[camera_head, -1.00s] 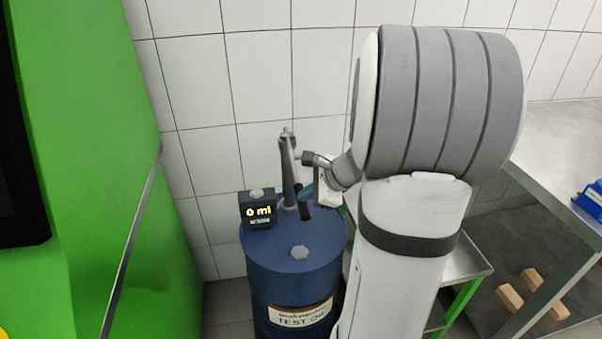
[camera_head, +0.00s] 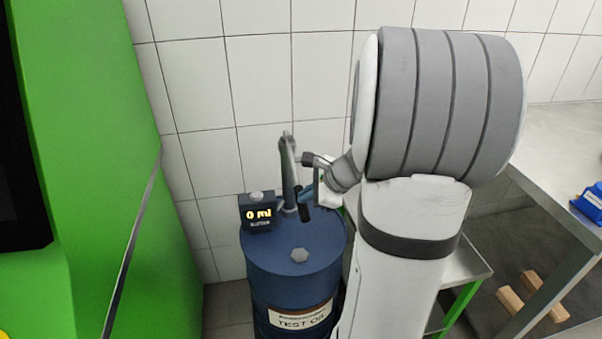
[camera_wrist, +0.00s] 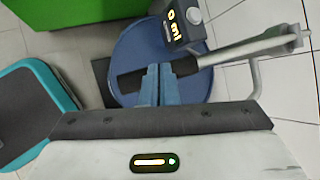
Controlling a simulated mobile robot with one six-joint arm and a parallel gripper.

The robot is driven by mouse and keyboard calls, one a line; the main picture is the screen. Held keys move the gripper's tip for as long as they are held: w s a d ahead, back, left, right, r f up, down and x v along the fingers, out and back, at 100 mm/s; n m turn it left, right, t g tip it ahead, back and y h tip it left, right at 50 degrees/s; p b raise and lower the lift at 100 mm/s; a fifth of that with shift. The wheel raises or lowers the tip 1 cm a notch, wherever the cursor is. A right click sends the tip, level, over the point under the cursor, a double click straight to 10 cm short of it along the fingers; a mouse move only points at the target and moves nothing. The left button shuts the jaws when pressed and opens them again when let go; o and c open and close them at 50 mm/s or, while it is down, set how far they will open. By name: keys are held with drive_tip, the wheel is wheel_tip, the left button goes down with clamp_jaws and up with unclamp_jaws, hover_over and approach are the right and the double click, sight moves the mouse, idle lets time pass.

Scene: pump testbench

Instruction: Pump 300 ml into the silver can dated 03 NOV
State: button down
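The hand pump (camera_head: 288,175) stands on the blue drum (camera_head: 290,255) labelled TEST OIL. Its display (camera_head: 259,213) reads 0 ml and also shows in the wrist view (camera_wrist: 175,24). In the wrist view the pump's grey rod (camera_wrist: 255,46) runs into a black handle (camera_wrist: 130,82). My gripper (camera_wrist: 160,70) has its two blue fingers close together, across the handle from the camera's side. I cannot tell whether they touch it. In the head view my gripper (camera_head: 306,196) is small beside the pump. No silver can or date label is visible.
A green cabinet (camera_head: 100,150) fills the left. A tiled wall stands behind the drum. A metal table (camera_head: 565,140) is at the right with a blue object (camera_head: 590,202) on it. A lower metal surface (camera_head: 465,265) and wooden blocks (camera_head: 530,290) lie behind my arm.

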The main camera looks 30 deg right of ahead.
wheel_tip(320, 180, up, 9)
drive_tip(key=w+p, duration=0.1)
drive_tip(key=p, duration=0.6)
drive_tip(key=shift+r, duration=0.15)
idle(0.4)
drive_tip(key=shift+d, duration=0.15)
drive_tip(key=r+p, duration=0.4)
drive_tip(key=r, duration=0.1)
drive_tip(key=shift+w, duration=0.25)
idle(0.6)
